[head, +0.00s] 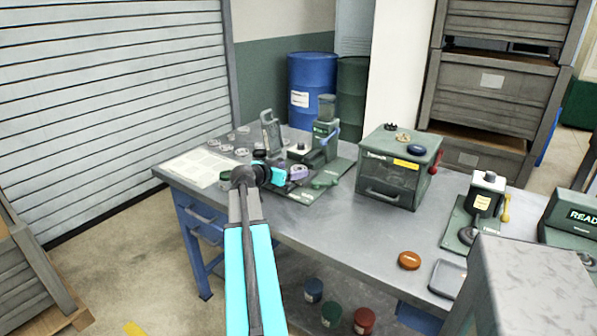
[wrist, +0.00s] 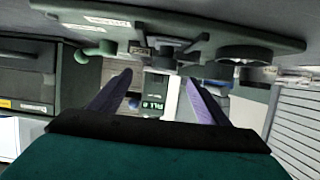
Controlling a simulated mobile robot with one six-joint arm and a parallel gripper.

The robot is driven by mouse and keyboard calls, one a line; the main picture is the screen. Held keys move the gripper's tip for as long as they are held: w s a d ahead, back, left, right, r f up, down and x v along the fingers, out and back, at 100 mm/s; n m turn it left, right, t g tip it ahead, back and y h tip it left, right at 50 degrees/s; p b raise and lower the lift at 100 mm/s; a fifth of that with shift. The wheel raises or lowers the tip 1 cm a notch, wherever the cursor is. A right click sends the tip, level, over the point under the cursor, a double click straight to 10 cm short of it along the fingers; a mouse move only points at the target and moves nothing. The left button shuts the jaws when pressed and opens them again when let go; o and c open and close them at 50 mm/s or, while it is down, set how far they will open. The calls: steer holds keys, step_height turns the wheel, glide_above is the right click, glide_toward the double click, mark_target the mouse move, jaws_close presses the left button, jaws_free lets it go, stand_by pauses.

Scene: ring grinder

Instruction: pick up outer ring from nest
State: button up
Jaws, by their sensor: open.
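My gripper (head: 299,173) is over the green base plate of the bench machine (head: 325,140), at the back left of the workbench. In the wrist view my gripper (wrist: 158,80) is open, with its two purple fingers apart and nothing between them. The green base plate (wrist: 180,22) runs across the top of that view. A dark round part (wrist: 245,54) stands on it, to the right of the fingers and apart from them; it may be the nest. I cannot make out the outer ring for certain. My arm and wrist hide part of the plate in the head view.
Several small round dishes and a paper sheet (head: 195,168) lie at the bench's left. A green drawer box (head: 398,168) stands right of the machine. An orange disc (head: 409,260) and a grey tray (head: 447,278) lie in front. The bench's front middle is clear.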

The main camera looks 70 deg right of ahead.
mark_target(300, 169)
steer(key=shift+p+x, duration=0.45)
steer(key=shift+x, duration=1.6)
steer(key=shift+a+f, duration=0.1)
steer(key=c, duration=1.2)
